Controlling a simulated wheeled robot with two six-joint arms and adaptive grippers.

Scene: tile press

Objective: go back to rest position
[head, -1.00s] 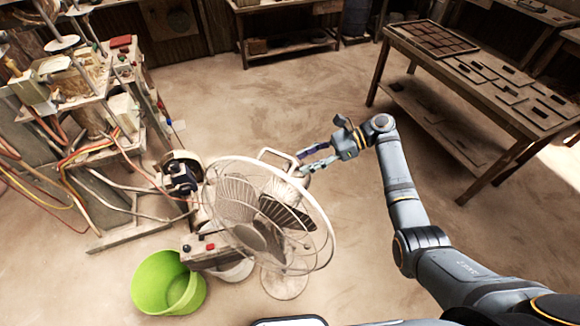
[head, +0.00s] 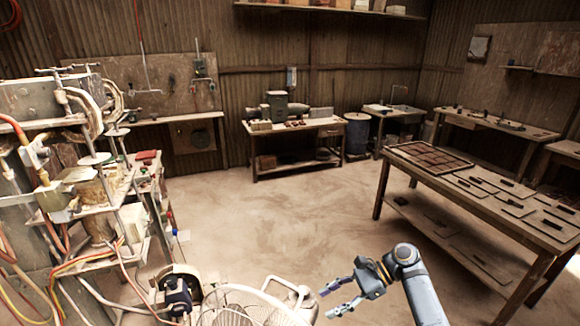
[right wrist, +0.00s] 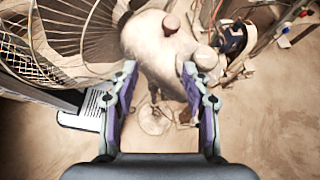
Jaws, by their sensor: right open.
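My right gripper (head: 335,298) is open and empty in the head view, at the bottom centre-right, just right of the fan. In the right wrist view its two fingers (right wrist: 158,100) are spread apart with nothing between them. The white fan (head: 250,305) shows only its upper part at the bottom edge of the head view. In the right wrist view the fan's wire cage (right wrist: 85,40) and pale motor housing (right wrist: 160,35) lie beyond the fingers. My left gripper is in neither view.
The tile press machine (head: 95,180) with hoses stands at the left. A wooden table (head: 395,200) with a tile tray (head: 428,158) and several flat plates stands at the right. A workbench (head: 290,132) and a blue barrel (head: 358,135) stand at the back. The middle floor is clear.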

